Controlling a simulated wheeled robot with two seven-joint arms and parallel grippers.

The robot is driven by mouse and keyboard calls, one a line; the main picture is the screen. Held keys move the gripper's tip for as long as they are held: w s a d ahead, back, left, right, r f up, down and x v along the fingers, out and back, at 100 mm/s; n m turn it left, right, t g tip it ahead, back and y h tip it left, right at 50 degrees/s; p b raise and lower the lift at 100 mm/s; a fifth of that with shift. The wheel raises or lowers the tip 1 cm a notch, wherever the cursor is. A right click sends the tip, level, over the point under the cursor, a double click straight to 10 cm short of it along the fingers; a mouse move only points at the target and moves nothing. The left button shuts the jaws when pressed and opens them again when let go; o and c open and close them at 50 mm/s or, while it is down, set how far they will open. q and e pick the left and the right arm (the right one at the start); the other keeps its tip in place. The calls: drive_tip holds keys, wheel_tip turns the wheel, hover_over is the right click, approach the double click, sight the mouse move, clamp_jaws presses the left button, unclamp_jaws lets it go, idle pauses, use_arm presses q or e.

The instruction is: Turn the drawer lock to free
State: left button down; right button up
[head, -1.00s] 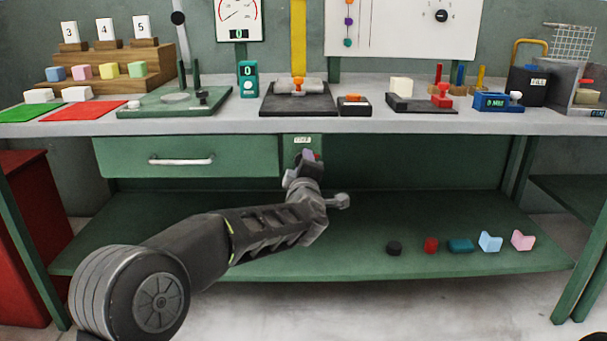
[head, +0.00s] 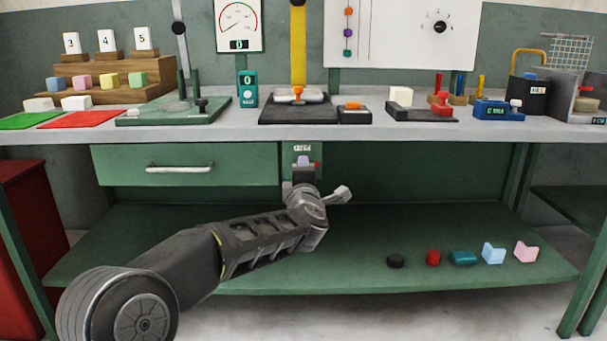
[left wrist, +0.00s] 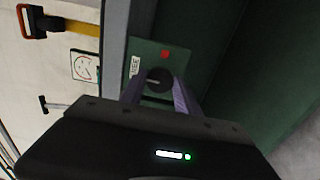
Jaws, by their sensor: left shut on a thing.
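The drawer lock is a round black knob (left wrist: 158,79) on a small green panel (left wrist: 146,55), with a red dot beside the knob and a white label. In the head view the panel (head: 290,149) sits under the bench top, right of the closed drawer (head: 240,160). My left gripper (head: 303,163) is in front of the panel and covers the knob there. In the left wrist view the left gripper (left wrist: 158,88) has its two fingers on either side of the knob, shut on it. A pale mark shows on the knob's face. My right gripper is out of view.
The bench top (head: 400,133) above my left gripper carries several devices and blocks. The lower shelf (head: 350,270) holds several small pieces at its right, including a black disc (head: 395,260) and a red piece (head: 433,257). A red cabinet (head: 25,240) stands at the left.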

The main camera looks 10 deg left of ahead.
use_arm(q)
drive_tip(key=c, duration=0.9)
unclamp_jaws()
drive_tip(key=shift+s, duration=0.1)
drive_tip(key=p+v, duration=0.1)
drive_tip(key=v, duration=0.6)
drive_tip(key=shift+s, duration=0.3)
drive_tip(key=shift+d, duration=0.1)
